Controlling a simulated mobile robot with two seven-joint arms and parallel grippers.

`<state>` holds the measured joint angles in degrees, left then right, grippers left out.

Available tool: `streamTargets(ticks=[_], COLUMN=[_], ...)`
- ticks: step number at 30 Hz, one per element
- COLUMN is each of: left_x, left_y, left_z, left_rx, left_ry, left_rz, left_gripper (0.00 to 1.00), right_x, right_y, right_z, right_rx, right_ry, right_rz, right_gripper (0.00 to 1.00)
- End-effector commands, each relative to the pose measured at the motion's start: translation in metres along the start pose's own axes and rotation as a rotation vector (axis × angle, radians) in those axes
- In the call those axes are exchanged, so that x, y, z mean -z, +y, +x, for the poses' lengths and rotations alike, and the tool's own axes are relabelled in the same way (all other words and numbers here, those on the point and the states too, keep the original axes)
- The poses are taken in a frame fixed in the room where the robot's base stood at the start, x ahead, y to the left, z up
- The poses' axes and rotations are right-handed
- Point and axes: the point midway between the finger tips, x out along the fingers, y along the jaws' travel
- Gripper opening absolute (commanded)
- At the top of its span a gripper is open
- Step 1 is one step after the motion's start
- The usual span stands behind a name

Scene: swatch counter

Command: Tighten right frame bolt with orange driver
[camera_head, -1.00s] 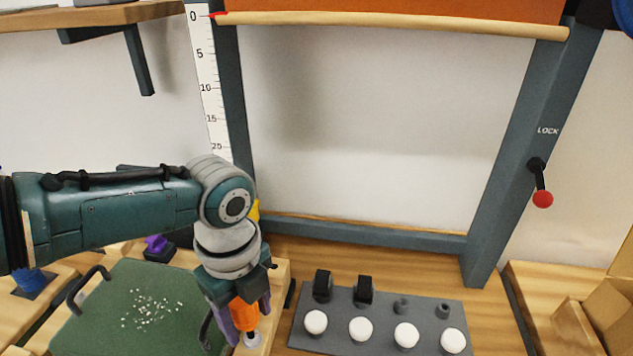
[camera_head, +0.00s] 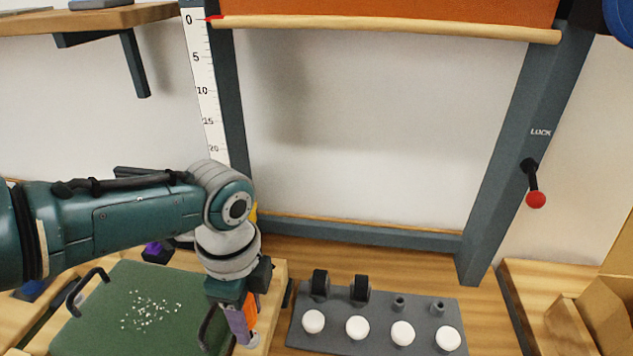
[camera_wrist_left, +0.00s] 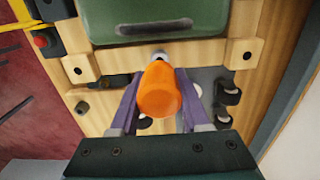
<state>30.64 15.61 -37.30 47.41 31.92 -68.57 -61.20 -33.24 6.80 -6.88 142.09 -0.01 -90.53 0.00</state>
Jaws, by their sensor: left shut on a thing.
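The orange driver (camera_head: 251,306) is held upright in my left gripper (camera_head: 246,322), between its purple fingers. Its tip end points down at a pale round metal piece (camera_head: 248,339) on the wooden strip right of the green tray. In the left wrist view the orange handle (camera_wrist_left: 159,92) fills the space between the fingers (camera_wrist_left: 158,112), with a small silver piece (camera_wrist_left: 160,56) just past it. The driver hides the bolt seat, so I cannot tell whether its tip is in a bolt. My right gripper is out of view.
The green tray (camera_head: 105,330) with black handles lies left of my gripper. A grey plate (camera_head: 378,325) with white knobs stands to the right. The dark upright frame (camera_head: 350,233) rises behind, with a red-tipped lock lever (camera_head: 535,199). A purple item (camera_head: 152,249) sits behind the tray.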

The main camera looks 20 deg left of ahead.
Motion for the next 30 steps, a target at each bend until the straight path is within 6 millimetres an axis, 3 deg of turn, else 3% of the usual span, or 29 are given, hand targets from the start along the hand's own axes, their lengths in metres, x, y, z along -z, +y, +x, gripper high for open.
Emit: streamTargets(ticks=[7,21,25,30], left_x=[-0.001,-0.005,-0.006,-0.005], left_y=[0.0,0.004,0.005,0.006], left_z=[0.001,0.003,0.002,0.001], left_rx=[0.0,0.0,-0.001,-0.002], left_ry=[-0.001,-0.004,-0.003,-0.002], left_rz=[0.084,1.097,1.267,1.305], left_gripper=[0.0,0.0,0.0,0.0], right_x=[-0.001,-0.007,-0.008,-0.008], right_y=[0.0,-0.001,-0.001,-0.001], right_z=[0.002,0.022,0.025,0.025], right_rx=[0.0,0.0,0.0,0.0], right_ry=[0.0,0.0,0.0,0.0], right_rz=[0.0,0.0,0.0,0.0], right_gripper=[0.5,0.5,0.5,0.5])
